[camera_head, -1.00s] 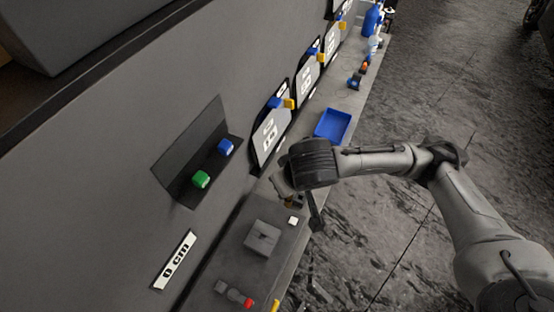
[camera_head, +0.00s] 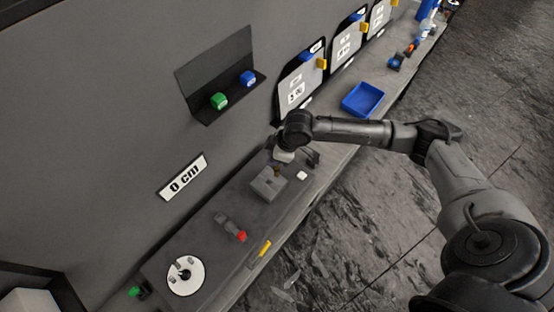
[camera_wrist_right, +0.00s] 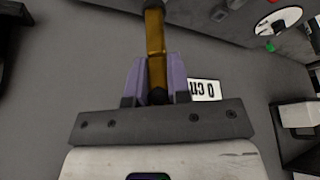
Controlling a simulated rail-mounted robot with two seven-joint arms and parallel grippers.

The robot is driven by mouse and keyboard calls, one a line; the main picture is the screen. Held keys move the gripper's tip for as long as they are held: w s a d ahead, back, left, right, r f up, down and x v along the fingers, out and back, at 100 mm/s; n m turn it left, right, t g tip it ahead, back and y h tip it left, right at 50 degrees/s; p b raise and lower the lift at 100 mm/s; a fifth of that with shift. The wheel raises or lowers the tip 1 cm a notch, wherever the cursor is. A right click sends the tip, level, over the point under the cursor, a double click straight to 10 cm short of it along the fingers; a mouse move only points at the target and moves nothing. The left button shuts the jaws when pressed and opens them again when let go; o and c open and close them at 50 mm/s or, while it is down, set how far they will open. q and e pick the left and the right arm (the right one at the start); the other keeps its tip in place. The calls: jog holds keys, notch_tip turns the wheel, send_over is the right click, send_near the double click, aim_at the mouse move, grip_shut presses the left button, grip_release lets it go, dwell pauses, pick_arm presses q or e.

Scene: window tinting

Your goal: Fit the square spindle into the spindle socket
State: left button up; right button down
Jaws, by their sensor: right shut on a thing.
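The square spindle is a brass-coloured bar (camera_wrist_right: 155,45) between the purple-grey fingers of my right gripper (camera_wrist_right: 156,75) in the right wrist view. The gripper is shut on it. In the head view my right gripper (camera_head: 284,157) is near the far end of a grey square block (camera_head: 268,186) on the bench, which looks like the spindle socket. A small brass tip (camera_head: 277,171) shows at the block's far edge. I cannot tell whether it touches the block. The socket's opening is not clear. My left gripper is not in view.
A white disc (camera_head: 185,276), a red-ended grey part (camera_head: 231,227) and a yellow piece (camera_head: 265,247) are on the near bench. A small white piece (camera_head: 301,175) lies beside the block. A blue tray (camera_head: 362,99) stands farther along. A wall shelf (camera_head: 232,100) holds green and blue cubes.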

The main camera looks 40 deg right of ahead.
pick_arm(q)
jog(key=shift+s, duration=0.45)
pick_arm(e)
jog(key=shift+w+a+n+g+y, duration=0.3)
jog(key=shift+n+g, duration=0.35)
jog(key=shift+n, duration=1.2)
jog(key=shift+w+a+n+g+y, duration=0.3)
jog(key=shift+n+g, duration=0.4)
jog(key=shift+n, duration=1.2)
jog(key=shift+w+a+n+g+y, duration=0.35)
jog(key=shift+n+g, duration=0.3)
jog(key=shift+n, duration=1.2)
jog(key=shift+d+h, duration=0.1)
jog(key=shift+h, duration=0.15)
pick_arm(q)
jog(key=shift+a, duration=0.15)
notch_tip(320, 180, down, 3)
jog(key=b, duration=0.2)
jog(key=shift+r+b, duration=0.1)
jog(key=shift+b, duration=0.25)
pick_arm(e)
notch_tip(320, 180, down, 6)
jog(key=shift+r, duration=0.15)
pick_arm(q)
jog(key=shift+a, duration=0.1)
